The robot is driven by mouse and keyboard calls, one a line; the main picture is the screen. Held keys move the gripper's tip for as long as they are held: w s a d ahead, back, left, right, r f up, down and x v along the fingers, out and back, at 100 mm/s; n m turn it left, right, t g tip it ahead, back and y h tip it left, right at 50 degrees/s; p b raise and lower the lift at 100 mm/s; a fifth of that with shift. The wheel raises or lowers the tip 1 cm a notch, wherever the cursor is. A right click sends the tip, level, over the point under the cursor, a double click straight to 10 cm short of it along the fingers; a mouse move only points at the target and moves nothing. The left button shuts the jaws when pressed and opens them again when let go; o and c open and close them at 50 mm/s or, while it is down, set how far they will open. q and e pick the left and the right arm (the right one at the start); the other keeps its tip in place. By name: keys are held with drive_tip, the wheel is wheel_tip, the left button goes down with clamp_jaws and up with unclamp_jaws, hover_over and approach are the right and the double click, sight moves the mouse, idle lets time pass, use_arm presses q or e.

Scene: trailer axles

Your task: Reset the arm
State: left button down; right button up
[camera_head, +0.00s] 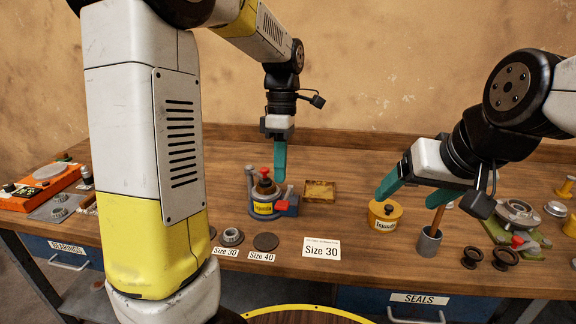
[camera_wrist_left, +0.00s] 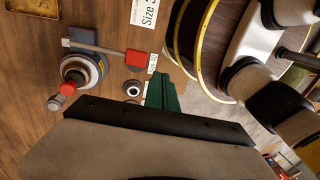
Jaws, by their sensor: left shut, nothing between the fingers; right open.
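My left gripper (camera_head: 279,178) has green fingers and points down above the bench, just behind a round device with a red knob (camera_head: 264,184). Its fingers are closed together with nothing between them. In the left wrist view the shut fingers (camera_wrist_left: 163,92) show near the middle. My right gripper (camera_head: 408,195) is at the right, its two green fingers spread apart. One finger is close to a yellow round tin (camera_head: 384,214); the other is near a brush-like handle standing in a grey cup (camera_head: 429,242). I cannot tell whether either touches.
A wooden bench (camera_head: 340,155) runs across the view. A yellow tray (camera_head: 319,191), a "Size 30" card (camera_head: 321,249) and dark discs (camera_head: 265,241) lie on it. An orange case (camera_head: 42,187) is at the left; a metal hub assembly (camera_head: 518,212) is at the right.

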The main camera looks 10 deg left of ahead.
use_arm(q)
drive_tip(key=s+a+r+m+t+h, duration=0.1)
drive_tip(key=s+m+t, duration=0.3)
drive_tip(key=m, duration=0.5)
drive_tip(key=s+a+r+m+t+h, duration=0.1)
drive_tip(key=s+r+m+t, duration=0.3)
drive_tip(key=s+m, duration=0.5)
drive_tip(key=shift+s+a+m+t, duration=0.25)
drive_tip(key=shift+a+t, duration=0.25)
drive_tip(key=shift+a, duration=0.35)
